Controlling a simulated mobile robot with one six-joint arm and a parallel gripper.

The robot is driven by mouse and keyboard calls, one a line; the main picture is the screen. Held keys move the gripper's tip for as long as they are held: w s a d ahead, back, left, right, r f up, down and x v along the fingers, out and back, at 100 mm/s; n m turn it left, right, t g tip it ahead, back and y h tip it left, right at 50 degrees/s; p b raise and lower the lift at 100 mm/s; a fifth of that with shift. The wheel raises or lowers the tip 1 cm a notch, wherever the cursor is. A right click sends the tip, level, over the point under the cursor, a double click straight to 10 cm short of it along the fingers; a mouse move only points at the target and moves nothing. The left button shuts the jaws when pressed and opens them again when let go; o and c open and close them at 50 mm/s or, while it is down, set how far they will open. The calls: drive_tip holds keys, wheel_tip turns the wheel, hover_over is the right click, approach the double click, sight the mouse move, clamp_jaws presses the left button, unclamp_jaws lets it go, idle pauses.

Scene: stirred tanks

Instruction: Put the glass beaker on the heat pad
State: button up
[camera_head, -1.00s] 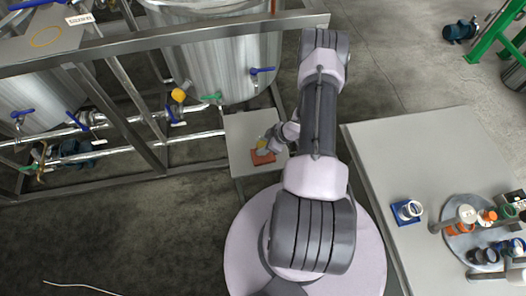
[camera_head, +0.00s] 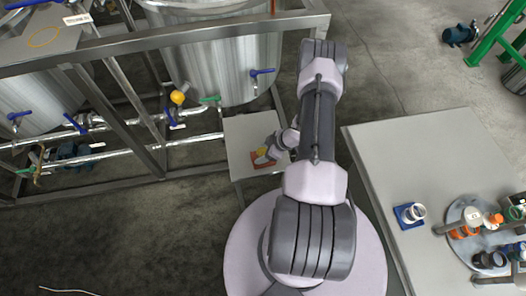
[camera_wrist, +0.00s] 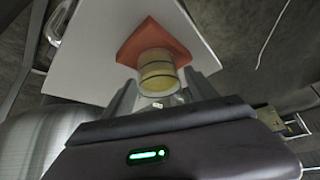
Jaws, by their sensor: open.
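The glass beaker (camera_wrist: 157,74) holds something yellow and stands on the orange-red heat pad (camera_wrist: 178,46) in the wrist view. In the head view the beaker (camera_head: 262,152) is small and partly hidden by my wrist, with the heat pad (camera_head: 264,163) around its base. My gripper (camera_wrist: 160,92) is open, with one finger on each side of the near part of the beaker and gaps to the glass. In the head view my gripper (camera_head: 272,148) is just right of the beaker, its fingers too small to make out.
The heat pad lies on a small grey table (camera_head: 240,132) beside steel tanks (camera_head: 225,65) with pipes and blue valve handles. A larger grey table (camera_head: 400,150) on the right holds a blue pad (camera_head: 404,219) with a white ring-shaped item and a round tray of several fittings.

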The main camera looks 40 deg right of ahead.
drive_tip(key=p+v, duration=0.4)
drive_tip(key=v, duration=0.8)
drive_tip(key=w+d+r+m+h, duration=0.1)
drive_tip(key=w+d+r+h, duration=0.15)
drive_tip(key=w+r, duration=0.4)
drive_tip(key=w+d+r+m+h, duration=0.1)
drive_tip(key=w+d+r+h, duration=0.2)
drive_tip(key=r, duration=0.7)
wheel_tip(320, 180, up, 10)
drive_tip(key=w+a+m, duration=0.2)
drive_tip(key=s+a+r+m+h, duration=0.1)
drive_tip(key=s+a+r+m, duration=0.3)
drive_tip(key=a+r, duration=0.95)
drive_tip(key=s+a+r+m+y, duration=0.1)
drive_tip(key=s+a+r+y, duration=0.1)
drive_tip(key=s+a, duration=0.5)
drive_tip(key=s+a+r+m+y, duration=0.1)
drive_tip(key=s+a+r+y, duration=0.2)
drive_tip(key=a, duration=1)
drive_tip(key=s+r, duration=0.2)
drive_tip(key=s, duration=0.2)
drive_tip(key=shift+s+a, duration=0.15)
drive_tip(key=shift+a, duration=0.1)
